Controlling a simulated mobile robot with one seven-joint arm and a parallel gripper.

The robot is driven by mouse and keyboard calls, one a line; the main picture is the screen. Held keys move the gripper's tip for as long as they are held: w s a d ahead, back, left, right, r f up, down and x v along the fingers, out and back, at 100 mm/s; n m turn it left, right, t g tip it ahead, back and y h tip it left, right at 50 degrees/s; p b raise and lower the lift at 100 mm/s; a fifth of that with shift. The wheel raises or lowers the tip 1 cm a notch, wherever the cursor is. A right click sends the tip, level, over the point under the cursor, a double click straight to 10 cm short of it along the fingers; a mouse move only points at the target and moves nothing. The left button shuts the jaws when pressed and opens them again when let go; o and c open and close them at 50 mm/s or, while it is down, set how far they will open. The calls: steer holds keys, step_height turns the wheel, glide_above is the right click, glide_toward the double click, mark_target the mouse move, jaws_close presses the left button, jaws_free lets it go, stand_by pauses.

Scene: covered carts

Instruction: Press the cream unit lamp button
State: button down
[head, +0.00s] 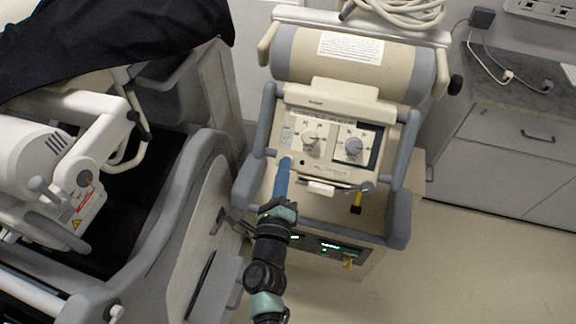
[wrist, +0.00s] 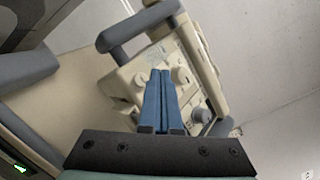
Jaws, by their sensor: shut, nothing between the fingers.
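In the wrist view the shut fingers (wrist: 160,74) point at the panel beside a knob (wrist: 180,75). Contact with the panel cannot be told.
Grey side rails (head: 404,145) flank the panel. A yellow-tagged item (head: 357,203) hangs at its lower right. A white-and-grey machine (head: 60,165) under a black cover (head: 120,40) stands close on the left. Grey cabinets (head: 510,140) stand at right; floor (head: 470,260) is clear in front of them.

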mark_target(290, 150)
steer(key=shift+w+d+f+b, duration=0.2)
steer(key=shift+w+f+b, duration=0.2)
steer(key=shift+w+f, duration=0.25)
stand_by(1.7)
steer(key=shift+w+d+f+b, duration=0.1)
steer(key=shift+w+f+b, duration=0.15)
steer(key=shift+b, duration=0.15)
steer(key=shift+w+d+f+b, duration=0.1)
steer(key=shift+w+f+b, duration=0.2)
steer(key=shift+b, duration=0.15)
stand_by(0.5)
steer(key=shift+s+r, duration=0.1)
steer(key=shift+r, duration=0.05)
steer(key=shift+s+a+r+p, duration=0.2)
steer(key=shift+s+r+p, duration=0.3)
steer(key=shift+p, duration=0.25)
